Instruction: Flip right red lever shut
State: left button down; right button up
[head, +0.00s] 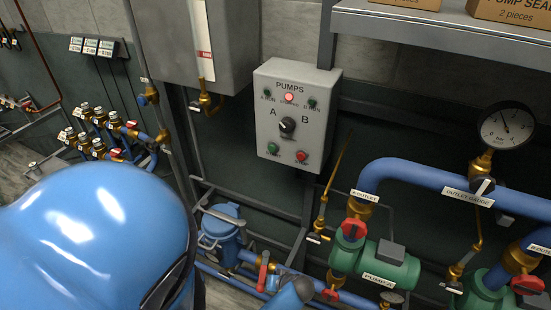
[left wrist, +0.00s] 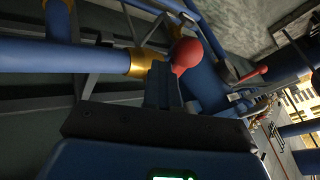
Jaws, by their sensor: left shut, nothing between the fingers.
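My left gripper (left wrist: 163,80) is shut and empty in the left wrist view. A rounded red lever end (left wrist: 187,54) shows right at its fingertips, in front of a blue pipe with a brass fitting (left wrist: 142,62). I cannot tell whether the fingers touch it. A second red lever (left wrist: 250,75) stands out further right in that view. In the head view a red lever (head: 263,276) stands roughly upright on the low blue pipe, right of the blue strainer pot (head: 220,224). I cannot tell which of these is the right lever. My right gripper is not in view.
The green pump (head: 375,264) with red valve handles (head: 353,229) stands at right, under a blue outlet pipe (head: 415,174) and gauge (head: 507,127). A grey PUMPS control box (head: 293,115) hangs above. Brass valves (head: 100,130) crowd the left wall. My blue arm hides the lower left.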

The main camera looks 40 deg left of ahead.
aim_at(262, 283)
pick_arm(q)
jog(key=shift+s+a+r+m+t+p, duration=0.15)
jog(key=shift+s+a+m+t+p, duration=0.25)
jog(key=shift+s+a+m, duration=0.35)
jog(key=shift+s+a, duration=0.5)
jog(key=shift+s, duration=0.05)
pick_arm(e)
jog(key=shift+r, duration=0.65)
pick_arm(q)
jog(key=shift+d+f, duration=0.15)
jog(key=shift+f, duration=0.05)
pick_arm(e)
jog(key=shift+d, duration=0.15)
